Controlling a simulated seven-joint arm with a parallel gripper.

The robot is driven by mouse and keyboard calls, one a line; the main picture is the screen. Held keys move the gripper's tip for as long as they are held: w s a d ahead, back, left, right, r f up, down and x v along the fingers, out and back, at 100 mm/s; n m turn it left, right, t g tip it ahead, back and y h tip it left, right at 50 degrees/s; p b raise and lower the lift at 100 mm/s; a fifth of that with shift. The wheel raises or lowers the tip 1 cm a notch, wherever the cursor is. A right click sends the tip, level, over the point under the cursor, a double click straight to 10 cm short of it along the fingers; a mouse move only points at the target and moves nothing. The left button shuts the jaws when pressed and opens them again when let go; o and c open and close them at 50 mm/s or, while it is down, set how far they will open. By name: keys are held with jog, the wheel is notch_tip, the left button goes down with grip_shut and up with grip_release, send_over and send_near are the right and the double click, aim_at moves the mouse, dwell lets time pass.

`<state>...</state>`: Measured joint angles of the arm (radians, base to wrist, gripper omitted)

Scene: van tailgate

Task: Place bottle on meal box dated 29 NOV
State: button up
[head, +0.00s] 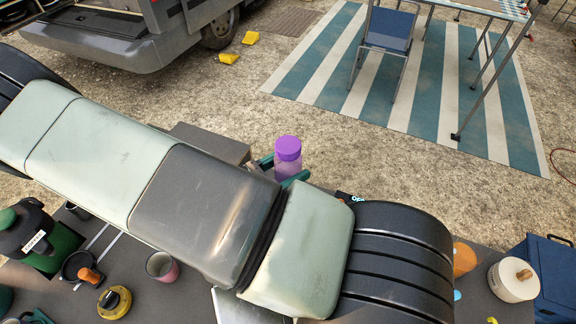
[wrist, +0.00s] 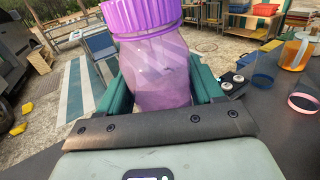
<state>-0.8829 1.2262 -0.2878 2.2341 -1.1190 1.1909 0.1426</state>
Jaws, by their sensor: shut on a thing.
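A translucent purple bottle (head: 288,160) with a purple screw cap stands out past the far side of my arm in the head view. In the wrist view the bottle (wrist: 160,75) fills the middle, upright, between the two green fingers of my gripper (wrist: 160,92). My gripper (head: 284,173) is shut on the bottle. What lies under the bottle is hidden in both views. I cannot make out any meal box or a date label; my arm covers much of the table in the head view.
A dark table (head: 495,305) holds a green-and-black jug (head: 35,240), a pink cup (head: 162,267), a yellow-and-black round item (head: 114,302) and a white lidded pot (head: 513,280). A blue cooler (head: 548,275) is at the right. A striped mat (head: 420,85) lies on the ground beyond.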

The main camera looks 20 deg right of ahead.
jog(key=shift+f, duration=0.15)
jog(key=o, duration=1.1)
jog(key=shift+c, duration=0.2)
jog(key=shift+a, duration=0.35)
jog(key=v, duration=1.1)
jog(key=s+d+r+m+y, duration=0.2)
jog(key=r+m+y, duration=0.3)
jog(key=r, duration=0.5)
jog(key=s+d+r+m+y, duration=0.3)
jog(key=r+m+y, duration=0.3)
jog(key=r, duration=0.5)
jog(key=s+d+r+m+t+y, duration=0.1)
jog(key=s+d+r+m+y, duration=0.1)
jog(key=r+m+y, duration=0.4)
notch_tip(320, 180, up, 4)
jog(key=m, duration=0.3)
jog(key=shift+s+d+r+m, duration=0.25)
jog(key=shift+m, duration=0.05)
